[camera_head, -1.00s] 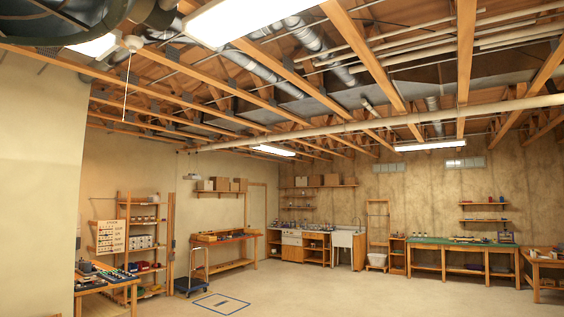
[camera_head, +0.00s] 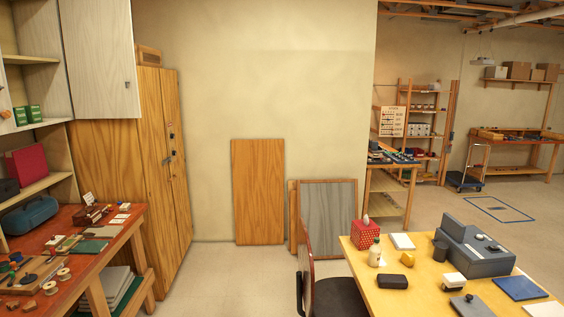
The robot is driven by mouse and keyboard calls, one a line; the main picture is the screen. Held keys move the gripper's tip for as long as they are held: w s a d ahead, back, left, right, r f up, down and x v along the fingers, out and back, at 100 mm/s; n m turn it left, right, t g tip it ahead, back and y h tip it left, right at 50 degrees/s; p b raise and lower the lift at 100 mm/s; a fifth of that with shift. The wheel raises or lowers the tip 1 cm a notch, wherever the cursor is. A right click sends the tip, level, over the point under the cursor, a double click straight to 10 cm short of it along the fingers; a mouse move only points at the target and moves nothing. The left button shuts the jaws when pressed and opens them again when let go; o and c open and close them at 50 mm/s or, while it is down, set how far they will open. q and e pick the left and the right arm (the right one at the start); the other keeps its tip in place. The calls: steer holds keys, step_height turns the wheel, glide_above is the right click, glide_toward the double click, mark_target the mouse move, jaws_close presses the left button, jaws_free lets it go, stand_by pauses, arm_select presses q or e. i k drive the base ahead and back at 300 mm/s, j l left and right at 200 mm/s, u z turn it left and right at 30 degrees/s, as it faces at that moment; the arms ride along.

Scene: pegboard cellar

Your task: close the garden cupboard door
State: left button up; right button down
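A tall wooden cupboard (camera_head: 115,165) stands on the left against the wall, its front seen at a steep slant. A dark handle and lock (camera_head: 169,159) sit on its front; I cannot tell whether its doors are fully shut. Above the bench at the upper left is a wall cupboard with a pale grey door panel (camera_head: 98,55) and open shelves (camera_head: 38,60) beside it. No label shows which of them is the garden cupboard. Neither of my grippers is in view.
A cluttered red-topped workbench (camera_head: 122,232) stands in front of the tall cupboard. A yellow table (camera_head: 430,292) with a grey machine (camera_head: 474,250) and a dark chair (camera_head: 335,295) fill the lower right. Boards (camera_head: 258,190) lean on the wall. Floor (camera_head: 225,275) between bench and chair is clear.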

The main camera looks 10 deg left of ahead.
mark_target(98, 34)
steer(key=i+j+u, duration=0.1)
steer(key=i+u, duration=0.4)
steer(key=i, duration=5.9)
steer(key=i+z, duration=0.15)
steer(key=z, duration=0.25)
steer(key=i+z, duration=0.1)
steer(key=z, duration=0.3)
steer(key=i+j+z, duration=0.1)
steer(key=z, duration=0.35)
steer(key=i+j+z, duration=0.1)
steer(key=z, duration=0.3)
steer(key=i+j+z, duration=0.15)
steer(key=z, duration=2.95)
